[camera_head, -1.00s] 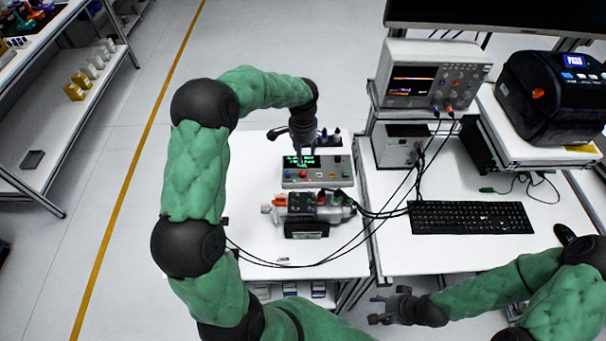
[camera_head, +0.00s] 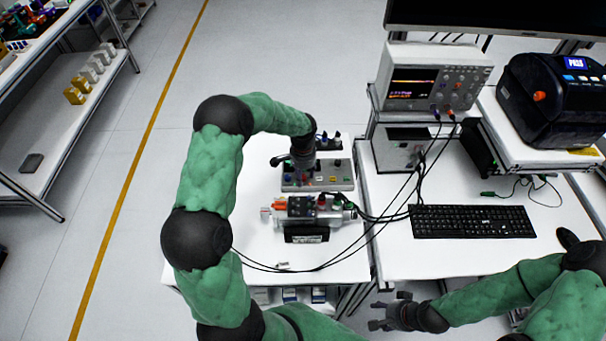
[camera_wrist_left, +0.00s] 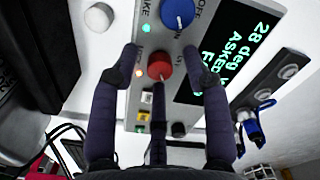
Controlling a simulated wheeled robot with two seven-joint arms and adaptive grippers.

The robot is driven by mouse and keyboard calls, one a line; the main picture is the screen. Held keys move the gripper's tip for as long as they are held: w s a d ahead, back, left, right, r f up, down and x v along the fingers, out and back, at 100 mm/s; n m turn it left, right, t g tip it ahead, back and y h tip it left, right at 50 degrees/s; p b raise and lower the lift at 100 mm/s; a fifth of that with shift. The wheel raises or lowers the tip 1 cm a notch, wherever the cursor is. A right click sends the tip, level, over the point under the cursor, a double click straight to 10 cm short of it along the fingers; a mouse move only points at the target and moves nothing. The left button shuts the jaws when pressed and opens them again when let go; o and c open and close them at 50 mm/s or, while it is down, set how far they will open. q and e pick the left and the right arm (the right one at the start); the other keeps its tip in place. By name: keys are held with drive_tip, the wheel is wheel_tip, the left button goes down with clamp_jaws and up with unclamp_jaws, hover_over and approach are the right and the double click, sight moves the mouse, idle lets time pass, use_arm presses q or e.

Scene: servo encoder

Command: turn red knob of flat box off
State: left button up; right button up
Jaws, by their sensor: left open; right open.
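The flat box (camera_head: 340,172) is a light grey panel on the white table, with a row of knobs. In the left wrist view its red knob (camera_wrist_left: 160,67) sits below a blue knob (camera_wrist_left: 178,14) and beside a dark display with green text (camera_wrist_left: 222,66). My left gripper (camera_head: 303,181) is over the box in the head view. It is open, with dark fingers on both sides of the red knob and a third below it in the wrist view. I cannot tell whether they touch it. My right gripper (camera_head: 376,312) is open and empty at the lower right, away from the box.
A grey and orange motor device (camera_head: 310,210) with black cables stands just in front of the box. To the right are a keyboard (camera_head: 470,221), an oscilloscope (camera_head: 412,88) and a black printer (camera_head: 550,100). The table front left of the cables is clear.

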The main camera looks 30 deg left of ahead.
use_arm(q)
drive_tip(key=shift+c, duration=0.3)
clamp_jaws()
drive_tip(key=n+b, duration=0.1)
drive_tip(key=n, duration=0.2)
drive_tip(key=shift+f+b, duration=0.1)
drive_tip(key=shift+b, duration=0.3)
drive_tip(key=n+b, duration=0.1)
drive_tip(key=n, duration=0.1)
drive_tip(key=shift+n, duration=0.4)
drive_tip(key=n+b, duration=0.2)
drive_tip(key=n, duration=0.4)
